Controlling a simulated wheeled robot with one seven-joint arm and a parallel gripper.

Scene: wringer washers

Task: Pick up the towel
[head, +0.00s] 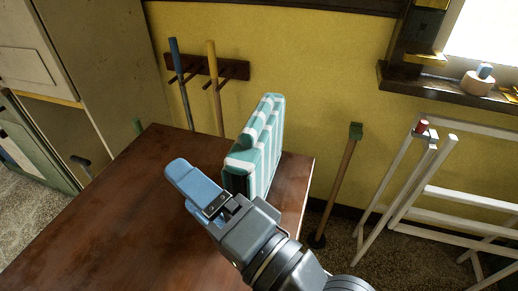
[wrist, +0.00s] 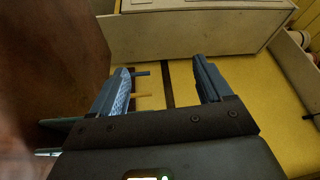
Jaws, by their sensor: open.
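The towel (head: 257,146) is a teal and white striped, folded bundle standing upright on the brown wooden table (head: 105,225), near its right back edge. My gripper (head: 182,174) is in front and to the left of the towel in the head view, above the table, with its blue fingers pointing left. A small part of the towel's lower edge is hidden behind my gripper. In the wrist view my gripper (wrist: 164,78) has its two fingers wide apart with nothing between them. The towel is not seen in the wrist view.
A wall rack (head: 205,68) holds blue and yellow handled tools behind the table. A green-topped wooden pole (head: 340,180) and a white drying rack (head: 465,197) stand to the right. A beige cabinet (head: 95,60) is at left. The table's left part is clear.

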